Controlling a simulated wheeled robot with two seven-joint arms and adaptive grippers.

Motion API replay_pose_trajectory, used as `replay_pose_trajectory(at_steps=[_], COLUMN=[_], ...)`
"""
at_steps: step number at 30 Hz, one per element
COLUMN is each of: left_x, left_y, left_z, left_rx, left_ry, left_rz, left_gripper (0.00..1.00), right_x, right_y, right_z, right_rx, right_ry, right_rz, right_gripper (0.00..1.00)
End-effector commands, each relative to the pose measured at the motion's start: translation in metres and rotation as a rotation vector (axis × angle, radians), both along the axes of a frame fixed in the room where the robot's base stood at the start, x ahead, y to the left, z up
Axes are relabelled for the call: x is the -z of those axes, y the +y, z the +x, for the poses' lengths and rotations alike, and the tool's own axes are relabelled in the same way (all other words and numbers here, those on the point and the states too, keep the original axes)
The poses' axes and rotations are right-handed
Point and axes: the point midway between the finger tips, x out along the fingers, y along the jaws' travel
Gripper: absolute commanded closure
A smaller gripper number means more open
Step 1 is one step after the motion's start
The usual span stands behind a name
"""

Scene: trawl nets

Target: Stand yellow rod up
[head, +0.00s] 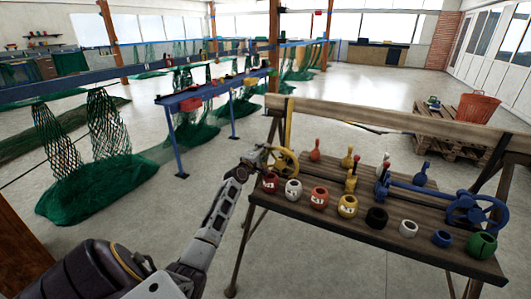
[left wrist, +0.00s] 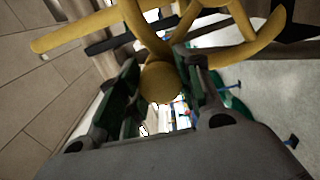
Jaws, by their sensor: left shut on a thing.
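The yellow rod (head: 289,122) is at the left end of the wooden bench, with its spoked yellow wheel at about bench height. In the head view a straight yellow part rises from the wheel in front of the back beam. My left gripper (head: 260,158) reaches the wheel's left side. In the left wrist view the gripper is shut on a round yellow end (left wrist: 160,82), with one finger on each side. Wheel spokes and a yellow bar show beyond it. The exact grip contact is partly hidden in the head view. My right gripper is not in view.
The bench (head: 335,228) carries a front row of coloured ring weights, including a white one (head: 293,190), and several pin-shaped pieces behind. A blue rod with a wheel (head: 476,210) lies at the right. A wooden beam (head: 390,117) runs along the back.

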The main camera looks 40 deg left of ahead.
Motion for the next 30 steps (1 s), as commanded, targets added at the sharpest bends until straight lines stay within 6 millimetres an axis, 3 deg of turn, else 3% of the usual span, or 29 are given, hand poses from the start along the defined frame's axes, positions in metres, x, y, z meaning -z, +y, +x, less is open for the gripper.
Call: replay_pose_trajectory(at_steps=[16, 17, 21, 30], left_x=[0.0035, 0.0036, 0.0036, 0.0031], left_y=[0.0044, 0.0044, 0.0038, 0.0029], left_z=[-0.0014, -0.0014, -0.0012, -0.0008], left_rx=[-0.003, -0.003, -0.002, 0.000], left_ry=[-0.008, -0.008, -0.008, -0.007], left_rz=[-0.037, -0.037, -0.036, -0.035], left_gripper=[1.00, 0.63, 0.45, 0.42], right_x=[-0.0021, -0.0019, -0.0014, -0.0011], right_y=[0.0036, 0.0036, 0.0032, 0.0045], right_z=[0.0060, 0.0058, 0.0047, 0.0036], right_rx=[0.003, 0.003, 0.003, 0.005], right_ry=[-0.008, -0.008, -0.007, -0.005], right_rz=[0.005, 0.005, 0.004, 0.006], right_gripper=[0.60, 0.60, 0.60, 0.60])
